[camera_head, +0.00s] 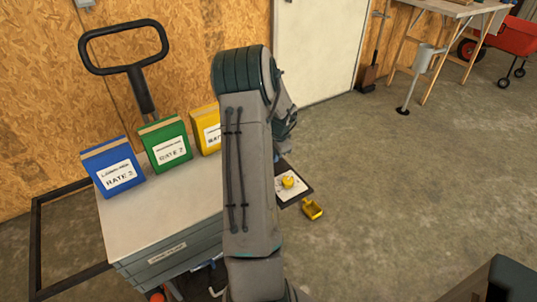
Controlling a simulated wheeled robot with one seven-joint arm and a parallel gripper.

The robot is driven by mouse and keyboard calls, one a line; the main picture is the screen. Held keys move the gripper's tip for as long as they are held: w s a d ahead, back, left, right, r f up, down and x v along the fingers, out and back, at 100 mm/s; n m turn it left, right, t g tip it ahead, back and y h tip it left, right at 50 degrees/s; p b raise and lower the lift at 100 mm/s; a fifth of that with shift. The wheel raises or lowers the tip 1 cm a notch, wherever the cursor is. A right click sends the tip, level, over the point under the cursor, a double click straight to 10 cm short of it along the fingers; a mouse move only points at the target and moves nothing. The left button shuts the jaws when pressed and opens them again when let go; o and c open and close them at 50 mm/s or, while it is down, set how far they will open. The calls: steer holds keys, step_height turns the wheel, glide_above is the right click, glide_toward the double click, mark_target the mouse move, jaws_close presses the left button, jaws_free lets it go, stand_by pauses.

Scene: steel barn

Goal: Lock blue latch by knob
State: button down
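I cannot make out a blue latch or its knob in the head view. A blue box-like packet (113,168) with a white "RATE 2" label stands on the left of a pale-topped grey cabinet (140,220); no latch shows on it. My arm rises through the middle of the view and bends over at the top, hiding what lies behind it. A small part of its far links shows at the right of the bend. My gripper's fingers are hidden, so I cannot see what they touch.
A green packet (167,146) and a yellow packet (206,131) stand beside the blue one. A black handle (124,48) rises behind them. A yellow scoop (312,208) lies by a dark-edged board (296,194). A white door (318,50) stands behind. Floor at right is mostly clear.

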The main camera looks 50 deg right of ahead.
steer(key=shift+s, duration=0.15)
steer(key=c, duration=1.7)
jaws_free()
steer(key=shift+d, duration=0.1)
step_height(320, 180, up, 14)
steer(key=s+a+p, duration=0.1)
steer(key=s+p, duration=0.1)
steer(key=shift+s+f, duration=0.25)
